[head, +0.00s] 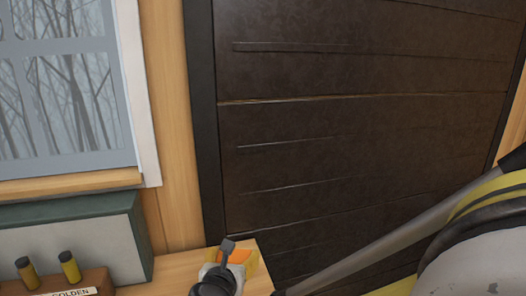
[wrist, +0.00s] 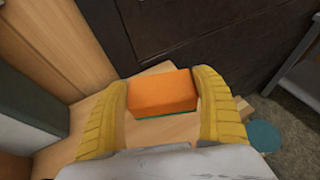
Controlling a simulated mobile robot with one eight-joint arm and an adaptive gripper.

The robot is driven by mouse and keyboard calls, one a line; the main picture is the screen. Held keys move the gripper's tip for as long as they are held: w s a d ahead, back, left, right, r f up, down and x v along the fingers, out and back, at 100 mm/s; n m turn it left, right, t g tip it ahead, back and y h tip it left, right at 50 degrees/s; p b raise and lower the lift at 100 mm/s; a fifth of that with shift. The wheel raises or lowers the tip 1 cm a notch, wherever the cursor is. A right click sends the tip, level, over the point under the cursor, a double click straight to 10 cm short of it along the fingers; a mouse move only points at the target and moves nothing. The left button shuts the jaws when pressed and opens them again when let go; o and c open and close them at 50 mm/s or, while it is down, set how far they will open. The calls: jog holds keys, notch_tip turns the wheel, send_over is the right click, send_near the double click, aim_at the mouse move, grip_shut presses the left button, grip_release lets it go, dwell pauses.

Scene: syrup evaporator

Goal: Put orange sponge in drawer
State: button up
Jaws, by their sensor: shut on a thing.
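My gripper (wrist: 163,98) is shut on the orange sponge (wrist: 162,92), with one yellow ribbed finger against each side of it. The sponge is a block with an orange body and a thin green layer low on its near side. In the wrist view it is over a light wooden surface (wrist: 172,128); I cannot tell whether it touches the wood. In the head view the sponge (head: 237,255) shows only partly behind my wrist, low in the middle. No drawer can be made out in either view.
A large dark panel (head: 350,120) with horizontal grooves stands behind the wooden surface (head: 185,268). A teal round thing (wrist: 264,135) lies on the floor at right.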

jog(key=w+d+r+m+h, duration=0.1)
jog(key=d+m+h, duration=0.1)
jog(key=d, duration=2.5)
jog(key=shift+w+m+h, duration=0.2)
jog(key=shift+m+h, duration=0.2)
jog(key=shift+h, duration=0.1)
